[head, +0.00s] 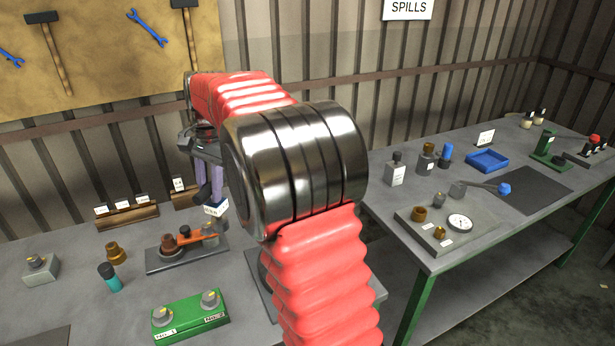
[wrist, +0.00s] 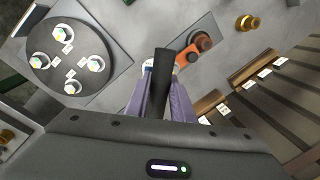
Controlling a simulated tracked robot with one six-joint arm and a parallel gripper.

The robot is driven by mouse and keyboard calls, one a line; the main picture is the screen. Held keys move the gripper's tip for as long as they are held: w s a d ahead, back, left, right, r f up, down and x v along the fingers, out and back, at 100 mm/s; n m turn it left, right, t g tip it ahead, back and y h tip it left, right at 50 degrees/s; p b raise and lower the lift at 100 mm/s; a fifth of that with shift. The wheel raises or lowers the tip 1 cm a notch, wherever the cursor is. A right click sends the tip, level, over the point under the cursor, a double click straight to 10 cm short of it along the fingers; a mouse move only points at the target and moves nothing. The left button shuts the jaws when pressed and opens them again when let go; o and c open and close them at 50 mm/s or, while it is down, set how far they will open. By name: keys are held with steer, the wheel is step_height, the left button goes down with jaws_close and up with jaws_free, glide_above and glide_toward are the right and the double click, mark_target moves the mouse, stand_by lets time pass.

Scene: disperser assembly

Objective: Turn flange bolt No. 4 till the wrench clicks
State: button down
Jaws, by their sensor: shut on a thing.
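My gripper (head: 212,188), with purple fingers, is shut on a black-handled tool, which I take to be the wrench (wrist: 162,72). In the head view a white label shows just under the fingers. The round dark flange (wrist: 84,43) lies left of the gripper in the wrist view, on a grey plate. Several pale-headed bolts (wrist: 96,64) stand on it, each near a small label too blurred to read, so I cannot tell which is No. 4. The tool appears apart from the bolts. In the head view my arm hides the flange.
A dark plate with an orange-armed brown fitting (head: 190,238) is close by the gripper. A green block (head: 190,318) marked No. 1 and No. 2, a teal bottle (head: 110,278) and a brass fitting (head: 116,252) stand on the bench. A second bench (head: 400,205) is at right.

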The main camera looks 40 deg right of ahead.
steer(key=s+d+r+m+h, duration=0.1)
steer(key=s+d+m, duration=0.6)
steer(key=d+m, duration=0.2)
steer(key=s+d+m+h, duration=0.1)
steer(key=s+d+m, duration=0.5)
steer(key=d+m, duration=0.2)
steer(key=shift+s+d+r+m+g, duration=0.3)
steer(key=shift+s+d+r+m, duration=0.1)
steer(key=shift+d, duration=0.65)
steer(key=shift+f, duration=0.1)
steer(key=f+n+y, duration=0.1)
steer(key=n, duration=0.7)
steer(key=s+f+n, duration=0.1)
steer(key=n, duration=0.7)
steer(key=f+n+y, duration=0.1)
steer(key=n, duration=0.8)
steer(key=shift+s+f+y, duration=0.2)
steer(key=shift+f+y, duration=0.1)
steer(key=shift+f, duration=0.1)
